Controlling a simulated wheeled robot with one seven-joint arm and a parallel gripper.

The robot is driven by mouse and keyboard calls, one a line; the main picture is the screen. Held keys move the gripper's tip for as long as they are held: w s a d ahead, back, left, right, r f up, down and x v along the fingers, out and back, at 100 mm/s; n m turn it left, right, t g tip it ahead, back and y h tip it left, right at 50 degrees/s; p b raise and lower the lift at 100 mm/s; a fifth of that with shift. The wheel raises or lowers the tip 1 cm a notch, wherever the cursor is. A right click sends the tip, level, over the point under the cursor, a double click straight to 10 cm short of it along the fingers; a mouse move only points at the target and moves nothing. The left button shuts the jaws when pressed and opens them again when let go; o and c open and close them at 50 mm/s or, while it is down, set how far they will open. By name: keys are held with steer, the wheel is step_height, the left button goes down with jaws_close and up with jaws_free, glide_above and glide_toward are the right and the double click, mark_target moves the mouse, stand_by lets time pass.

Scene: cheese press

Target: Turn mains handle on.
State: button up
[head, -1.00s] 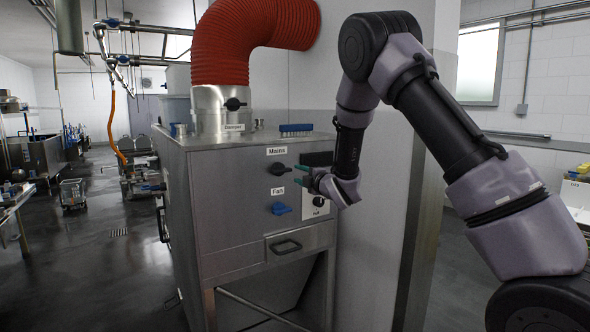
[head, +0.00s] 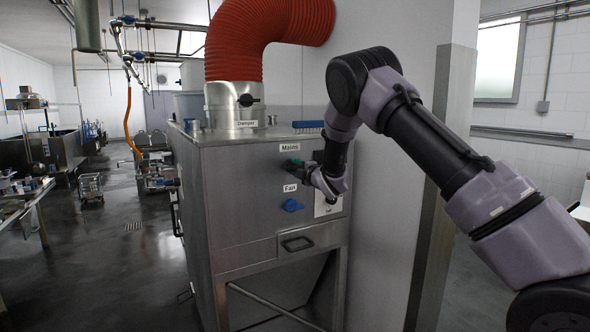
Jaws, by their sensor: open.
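The mains handle (head: 285,165) is a small dark knob on the front of the steel cabinet (head: 245,200), just under the "Mains" label (head: 290,148).
A blue fan handle (head: 292,205) sits just below, under the "Fan" label (head: 290,188). A drawer with a black pull (head: 297,243) is lower down. A red duct (head: 262,35) rises from the cabinet top. A wall stands close on the right.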

jaws_close()
steer(key=m, duration=0.4)
steer(key=shift+d+m, duration=0.1)
steer(key=shift+m, duration=0.2)
steer(key=m, duration=0.4)
steer(key=shift+m, duration=0.3)
steer(key=m, duration=0.4)
steer(key=shift+f+m, duration=0.1)
steer(key=shift+m, duration=2.3)
